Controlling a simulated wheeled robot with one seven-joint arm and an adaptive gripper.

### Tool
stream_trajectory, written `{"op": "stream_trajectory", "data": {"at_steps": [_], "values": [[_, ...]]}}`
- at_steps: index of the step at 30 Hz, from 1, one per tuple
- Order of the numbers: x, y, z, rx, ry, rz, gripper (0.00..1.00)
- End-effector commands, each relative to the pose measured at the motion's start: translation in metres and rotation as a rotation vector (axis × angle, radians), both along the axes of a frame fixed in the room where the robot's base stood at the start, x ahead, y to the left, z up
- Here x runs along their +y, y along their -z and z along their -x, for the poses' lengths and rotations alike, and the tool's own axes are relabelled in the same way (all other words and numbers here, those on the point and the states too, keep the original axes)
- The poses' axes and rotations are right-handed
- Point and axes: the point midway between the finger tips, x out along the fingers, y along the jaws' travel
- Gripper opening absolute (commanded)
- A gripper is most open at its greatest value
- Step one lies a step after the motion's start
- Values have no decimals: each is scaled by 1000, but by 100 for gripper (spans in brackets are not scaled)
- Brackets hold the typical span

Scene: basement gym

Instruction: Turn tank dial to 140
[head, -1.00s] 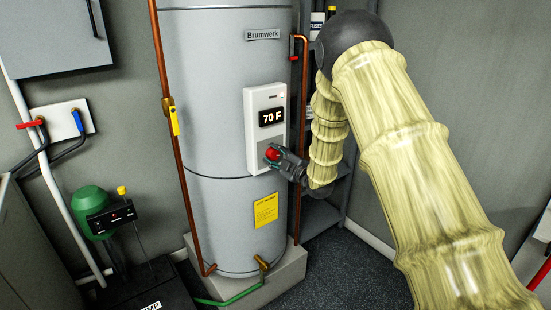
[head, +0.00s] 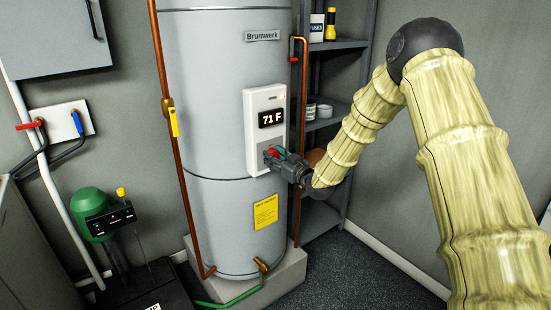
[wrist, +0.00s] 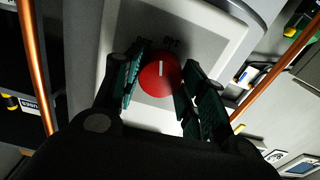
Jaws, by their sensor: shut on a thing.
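The grey tank (head: 225,110) stands upright with a white control panel (head: 254,145) on its front. The panel's display (head: 271,119) reads 71 F. Below the display is a red round dial (wrist: 160,76) with a white pointer line, seen in the wrist view between my fingers. My gripper (head: 273,154) reaches the panel from the right and is shut on the dial, with one green-padded finger on each side of it.
Copper pipes (head: 170,105) run up both sides of the tank. A shelf unit (head: 340,115) with small items stands behind on the right. A green vessel (head: 92,205) stands at the lower left. Open floor (head: 345,270) lies at the lower right.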

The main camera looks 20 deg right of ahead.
Motion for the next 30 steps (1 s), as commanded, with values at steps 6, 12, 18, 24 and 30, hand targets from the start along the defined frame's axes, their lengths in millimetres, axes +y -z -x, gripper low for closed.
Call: {"op": "stream_trajectory", "data": {"at_steps": [6, 12, 18, 24, 30], "values": [[-1, 3, 1, 60, 1, -153, 17], [-1, 3, 1, 94, 1, -249, 17], [-1, 4, 1, 115, 1, -300, 17], [-1, 4, 1, 121, 1, -317, 17], [0, 4, 1, 122, 0, -316, 17]]}}
